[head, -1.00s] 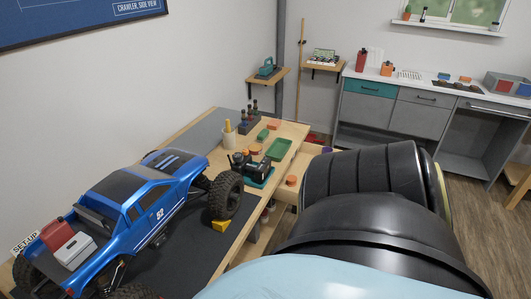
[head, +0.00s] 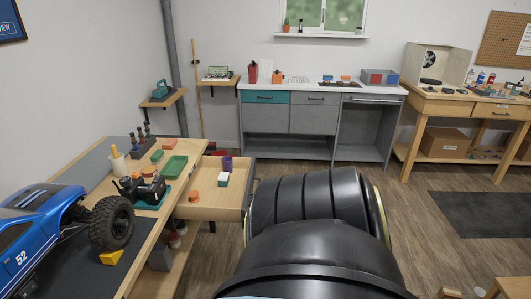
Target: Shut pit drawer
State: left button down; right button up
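The drawer (head: 222,207) stands open, pulled out to the right from the wooden workbench (head: 140,243). Inside it are orange round pieces (head: 194,195), a white-and-green block (head: 223,179) and a purple cylinder (head: 227,163). Its grey front panel (head: 249,187) faces right. A thick black link of my own arm stands just right of the drawer and covers part of the floor there. Neither of my grippers shows, so their states and distances from the drawer are hidden.
A blue RC truck (head: 40,230) sits on the bench near a yellow wedge (head: 111,257), a green tray (head: 174,166) and a black device (head: 143,188). A grey counter (head: 320,97) stands at the back. The wooden floor right of my arm is mostly clear.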

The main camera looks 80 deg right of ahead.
aim_at(230, 204)
jog(key=z, duration=0.25)
jog(key=k, duration=0.7)
jog(key=z, duration=1.55)
jog(key=i, duration=0.75)
jog(key=z, duration=0.5)
